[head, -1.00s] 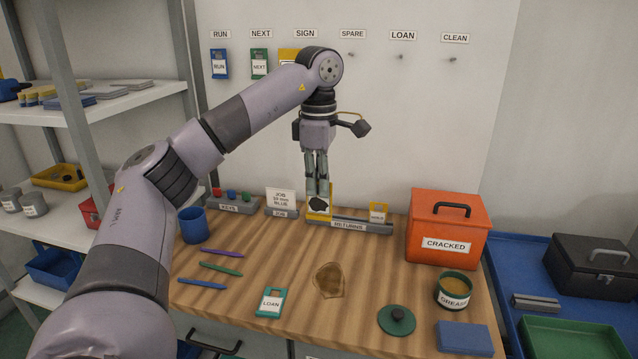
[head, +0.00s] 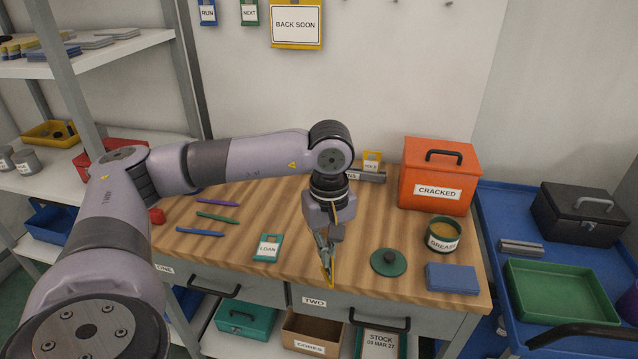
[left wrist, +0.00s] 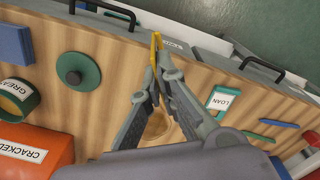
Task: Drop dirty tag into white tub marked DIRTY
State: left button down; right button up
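My left gripper (head: 325,257) is over the front part of the wooden bench, pointing down. Its fingers are shut on a yellow tag (head: 327,276), seen nearly edge-on. In the left wrist view, the yellow tag (left wrist: 156,43) sticks out between the fingertips (left wrist: 158,62), at the bench's front edge. The tag's face and any smear on it do not show now. I see no white tub marked DIRTY in either view. My right gripper is not in view.
On the bench (head: 225,262) stand an orange CRACKED box (head: 440,172), a GREASE tub (head: 443,235), a green lid (head: 388,262), a blue block (head: 452,278) and a LOAN tag (head: 268,247). Below are drawers, a teal box (head: 248,319) and a CORES box (head: 312,328).

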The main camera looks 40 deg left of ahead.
pick_arm(q)
jog(key=s+d+f+m, duration=0.4)
jog(key=d+f+m, duration=0.2)
jog(key=f, duration=0.3)
jog(key=s+d+f+m, duration=0.5)
jog(key=d+f+m, duration=0.1)
jog(key=d+f, duration=0.1)
jog(key=shift+s+d+f, duration=0.15)
jog(key=shift+f, duration=0.7)
